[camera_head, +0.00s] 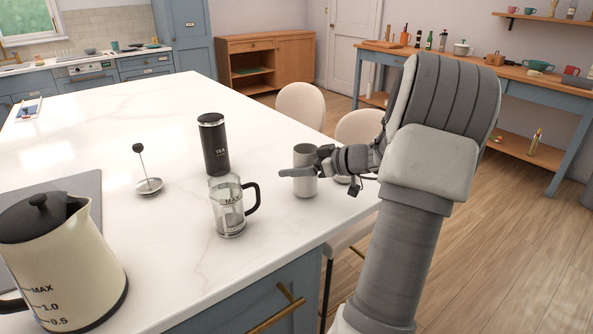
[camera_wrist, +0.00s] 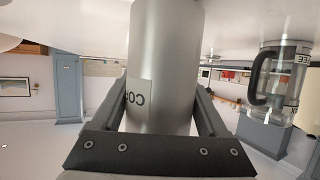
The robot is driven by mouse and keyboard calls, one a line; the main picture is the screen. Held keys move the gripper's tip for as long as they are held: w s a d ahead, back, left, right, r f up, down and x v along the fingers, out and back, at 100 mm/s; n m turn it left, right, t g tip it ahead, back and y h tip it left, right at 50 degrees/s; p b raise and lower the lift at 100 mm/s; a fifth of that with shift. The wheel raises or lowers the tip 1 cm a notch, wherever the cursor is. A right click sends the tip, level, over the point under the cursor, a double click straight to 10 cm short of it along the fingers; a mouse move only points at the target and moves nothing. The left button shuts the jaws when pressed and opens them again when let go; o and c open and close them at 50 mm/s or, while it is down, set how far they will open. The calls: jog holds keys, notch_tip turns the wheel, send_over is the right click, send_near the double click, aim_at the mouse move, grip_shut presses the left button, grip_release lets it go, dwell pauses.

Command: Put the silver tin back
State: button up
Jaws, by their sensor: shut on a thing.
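The silver tin (camera_head: 304,184) is a plain grey cylinder near the right edge of the white counter, upright. My gripper (camera_head: 301,171) reaches in from the right and is shut around its body. In the wrist view, which is upside down, the tin (camera_wrist: 165,60) fills the middle between my two fingers (camera_wrist: 163,115), with a pale label reading "CO", the rest cut off. Whether its base rests on the counter or hangs just above it I cannot tell.
On the counter (camera_head: 100,120) stand a black TEA canister (camera_head: 214,150), a glass press jug (camera_head: 229,210), its plunger lid (camera_head: 149,186) and a cream kettle (camera_head: 65,265). Chairs (camera_head: 299,103) line the far right side. A wooden-topped side table (camera_head: 490,69) with bottles stands behind.

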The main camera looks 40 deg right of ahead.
jog(key=shift+f, duration=0.3)
jog(key=shift+f, duration=0.15)
jog(key=o, duration=1.5)
jog(key=shift+r, duration=0.3)
jog(key=v, duration=1.2)
jog(key=shift+f+p, duration=0.15)
jog(key=shift+p, duration=0.25)
